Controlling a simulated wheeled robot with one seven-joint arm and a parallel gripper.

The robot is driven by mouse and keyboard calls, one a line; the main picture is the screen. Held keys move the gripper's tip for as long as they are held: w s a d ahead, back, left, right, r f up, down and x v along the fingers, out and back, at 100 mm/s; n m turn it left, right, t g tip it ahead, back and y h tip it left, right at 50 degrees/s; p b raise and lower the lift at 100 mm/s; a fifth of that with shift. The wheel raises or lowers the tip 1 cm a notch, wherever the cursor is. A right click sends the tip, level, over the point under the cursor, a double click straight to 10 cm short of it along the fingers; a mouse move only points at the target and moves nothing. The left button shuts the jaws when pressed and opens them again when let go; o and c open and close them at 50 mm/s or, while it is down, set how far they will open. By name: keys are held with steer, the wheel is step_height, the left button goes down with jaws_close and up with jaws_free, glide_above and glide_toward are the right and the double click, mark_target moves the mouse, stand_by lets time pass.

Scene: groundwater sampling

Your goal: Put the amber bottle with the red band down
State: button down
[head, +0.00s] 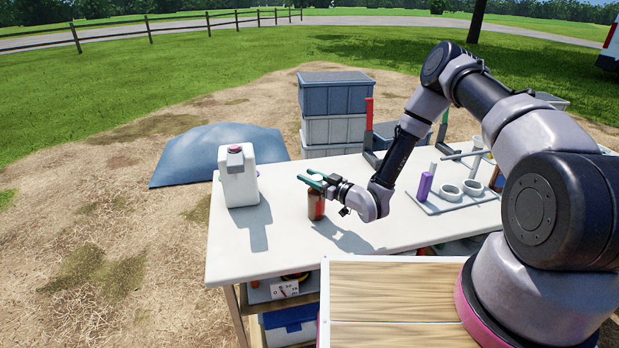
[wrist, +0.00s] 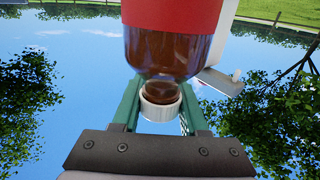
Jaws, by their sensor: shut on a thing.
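The amber bottle with the red band (head: 316,206) is upright at the middle of the white table (head: 285,258) in the head view. My gripper (head: 313,179), with green fingers, is shut on it near the top. In the wrist view, which is upside down, the bottle's red band (wrist: 172,14) and brown glass show at the top edge. Its white cap end (wrist: 160,103) lies between the green fingers (wrist: 160,115). The bottle's base is at or just above the table top; I cannot tell if it touches.
A white jug (head: 238,180) with a dark pink cap stands to the left. A tray with white rings (head: 451,192) and a purple-wrapped cylinder (head: 424,186) are to the right. A red-posted rack (head: 369,125) stands behind. The table's front left is clear.

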steer(key=shift+c, duration=2.2)
jaws_free()
steer(key=shift+f, duration=0.15)
